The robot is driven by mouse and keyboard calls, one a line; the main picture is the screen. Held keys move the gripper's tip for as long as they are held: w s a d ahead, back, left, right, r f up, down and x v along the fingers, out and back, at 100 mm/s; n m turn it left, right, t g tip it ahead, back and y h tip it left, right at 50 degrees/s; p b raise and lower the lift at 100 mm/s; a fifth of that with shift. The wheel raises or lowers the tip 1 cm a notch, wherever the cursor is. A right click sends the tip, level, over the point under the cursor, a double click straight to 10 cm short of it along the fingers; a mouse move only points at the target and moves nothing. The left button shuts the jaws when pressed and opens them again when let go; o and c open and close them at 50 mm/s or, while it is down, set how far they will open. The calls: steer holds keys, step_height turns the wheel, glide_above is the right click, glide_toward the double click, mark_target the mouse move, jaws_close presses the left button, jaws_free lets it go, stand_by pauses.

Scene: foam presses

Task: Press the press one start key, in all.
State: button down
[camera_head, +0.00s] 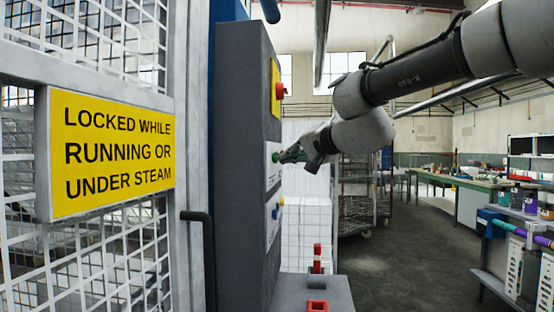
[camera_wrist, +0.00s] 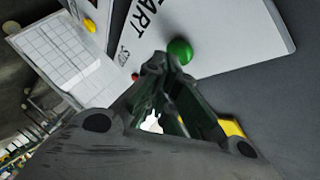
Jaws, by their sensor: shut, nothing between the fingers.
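The green start key (camera_wrist: 180,51) is a round button on a pale plate whose lettering partly reads "TART" in the wrist view. In the head view a bit of green (camera_head: 275,157) shows on the side of the grey control box (camera_head: 243,150), seen nearly edge-on. My gripper (camera_head: 280,157) is shut and empty, its tips right by the green key. In the wrist view the closed fingertips (camera_wrist: 156,62) lie just left of and below the key. I cannot tell whether they touch it. No press number is readable.
A red knob (camera_head: 280,91) on a yellow plate sits higher on the box. Blue and yellow buttons (camera_head: 276,212) sit lower. A grey ledge with red parts (camera_head: 317,306) stands below. A caged door with a yellow sign (camera_head: 112,151) is at left. Floor is open at right.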

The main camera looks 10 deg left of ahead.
steer(key=shift+d, duration=0.6)
steer(key=shift+s+d, duration=0.15)
steer(key=shift+d, duration=2.35)
